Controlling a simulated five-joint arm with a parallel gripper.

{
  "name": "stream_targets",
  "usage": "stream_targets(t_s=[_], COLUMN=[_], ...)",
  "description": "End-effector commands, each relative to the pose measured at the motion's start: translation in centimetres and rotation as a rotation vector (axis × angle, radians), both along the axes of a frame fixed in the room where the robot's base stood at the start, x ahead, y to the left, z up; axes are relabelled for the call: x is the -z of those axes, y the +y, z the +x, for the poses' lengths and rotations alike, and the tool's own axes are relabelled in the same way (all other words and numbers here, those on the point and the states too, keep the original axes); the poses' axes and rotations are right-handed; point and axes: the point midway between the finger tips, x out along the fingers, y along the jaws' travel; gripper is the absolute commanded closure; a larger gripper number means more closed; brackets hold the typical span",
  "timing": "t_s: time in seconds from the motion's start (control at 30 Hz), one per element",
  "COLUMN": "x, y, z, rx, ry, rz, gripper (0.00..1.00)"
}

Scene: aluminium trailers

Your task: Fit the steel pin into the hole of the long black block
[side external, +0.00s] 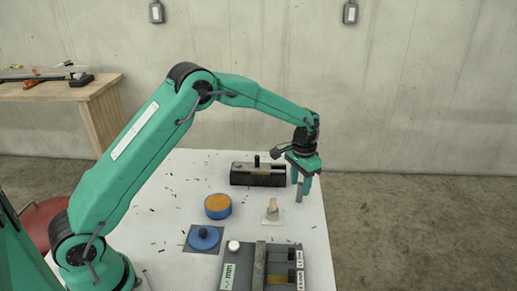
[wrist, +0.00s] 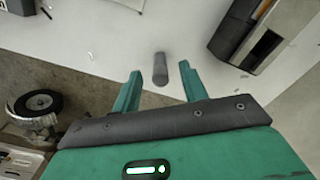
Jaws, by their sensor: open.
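The steel pin (side external: 299,193) is a short grey cylinder that looks upright near the table's right edge. In the wrist view the pin (wrist: 160,70) shows between the two teal fingertips, with a gap on each side. My gripper (side external: 301,184) points down over it and is open; it also shows in the wrist view (wrist: 159,76). The long black block (side external: 245,179) lies at the back of the table, just left of my gripper. In the wrist view the block (wrist: 232,28) is at upper right. I cannot make out its hole clearly.
A blue orange-topped disc (side external: 218,207), a blue knobbed piece (side external: 204,238) and a small beige piece (side external: 272,209) stand nearer the front. A grey labelled fixture (side external: 236,272) fills the front right. The table's edge is close to the pin. Small dark chips lie scattered.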

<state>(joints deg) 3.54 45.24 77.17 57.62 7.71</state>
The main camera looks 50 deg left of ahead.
Motion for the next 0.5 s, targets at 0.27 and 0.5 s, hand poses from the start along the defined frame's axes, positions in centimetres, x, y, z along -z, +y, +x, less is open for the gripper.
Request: stream_targets(t_s=[0.27,0.5], x=[0.19,0.17], y=[-0.01,-0.01], z=[0.01,0.01], rx=[0.000,0.000], ry=[-0.001,-0.001], rz=[0.000,0.000], gripper=[0.57,0.57])
